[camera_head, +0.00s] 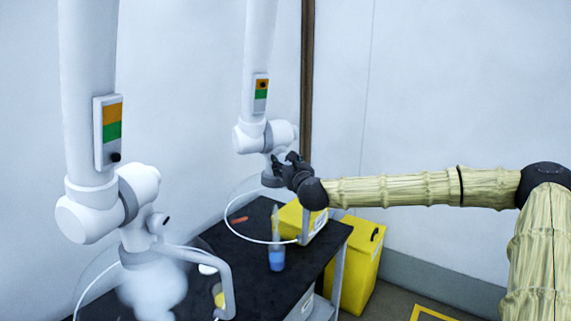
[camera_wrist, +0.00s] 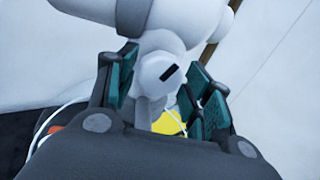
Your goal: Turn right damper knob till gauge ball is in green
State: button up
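The right damper knob (camera_wrist: 157,78) is a white round cap with a black mark in the wrist view. My gripper (camera_wrist: 163,88) has its teal-padded fingers apart on either side of it, with a gap showing at the right; I cannot tell whether the left finger touches. In the head view my gripper (camera_head: 283,167) is at the lower joint of the right white extraction arm (camera_head: 264,136) and hides the knob. The right gauge (camera_head: 261,93) has an orange upper band and a green lower band. Its black ball (camera_head: 263,85) is in the orange.
The left extraction arm (camera_head: 88,90) has its own gauge (camera_head: 108,132), with the ball below the green, and a hood near the front. A black table (camera_head: 249,225) holds a blue-filled bottle (camera_head: 276,256) and a yellow box (camera_head: 292,217). A yellow bin (camera_head: 357,262) stands beside it.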

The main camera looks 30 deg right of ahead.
jog(key=c, duration=0.5)
jog(key=shift+f, duration=0.1)
jog(key=shift+b, duration=0.55)
jog(key=shift+f+m+b, duration=0.1)
jog(key=shift+m+b, duration=0.3)
jog(key=shift+b, duration=0.15)
jog(key=shift+m+b, duration=0.6)
jog(key=shift+b, duration=0.65)
jog(key=m+b, duration=0.2)
jog(key=b, duration=0.2)
jog(key=shift+r+m+g+b, duration=0.25)
jog(key=shift+m+g+b, duration=0.05)
jog(key=shift+m+b, duration=0.1)
